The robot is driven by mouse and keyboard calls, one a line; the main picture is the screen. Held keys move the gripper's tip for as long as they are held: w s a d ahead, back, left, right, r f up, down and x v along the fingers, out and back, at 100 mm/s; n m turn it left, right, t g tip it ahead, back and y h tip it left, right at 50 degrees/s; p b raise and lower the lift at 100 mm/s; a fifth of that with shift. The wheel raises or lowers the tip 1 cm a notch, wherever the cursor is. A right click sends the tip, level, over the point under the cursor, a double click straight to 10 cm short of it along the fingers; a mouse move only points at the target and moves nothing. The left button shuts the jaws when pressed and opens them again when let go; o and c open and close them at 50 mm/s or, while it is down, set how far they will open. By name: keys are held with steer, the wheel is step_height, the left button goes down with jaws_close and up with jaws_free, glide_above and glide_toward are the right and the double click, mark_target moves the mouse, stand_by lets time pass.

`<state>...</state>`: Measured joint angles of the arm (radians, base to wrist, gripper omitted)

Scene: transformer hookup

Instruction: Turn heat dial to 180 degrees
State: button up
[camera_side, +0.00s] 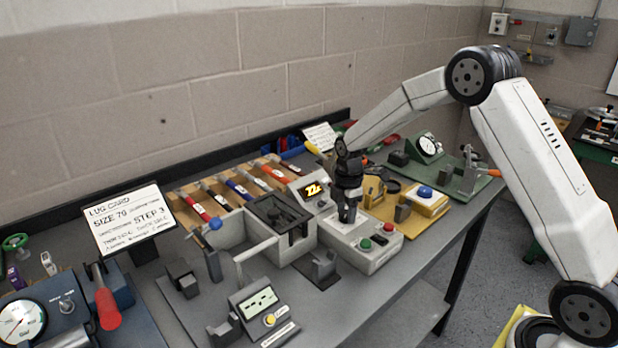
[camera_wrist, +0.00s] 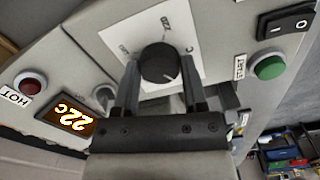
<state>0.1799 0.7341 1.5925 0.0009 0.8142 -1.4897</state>
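The heat dial (camera_wrist: 159,63) is a round black knob on a white scale plate (camera_wrist: 110,40) in the wrist view. My gripper (camera_wrist: 159,68) has its two dark fingers spread, one on each side of the knob. I cannot tell whether the fingertips touch it. In the side view my gripper (camera_side: 347,214) points down over the grey control box (camera_side: 350,248), and the dial is hidden behind it. A lit display (camera_wrist: 73,117) reads 22C; it also shows in the side view (camera_side: 312,190).
A green START button (camera_wrist: 269,66) and a black rocker switch (camera_wrist: 289,21) are right of the dial in the wrist view. A red lamp marked HOT (camera_wrist: 30,84) is at left. In the side view, a dark-lined grey tank (camera_side: 278,222) stands left of the control box.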

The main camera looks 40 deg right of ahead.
jaws_close()
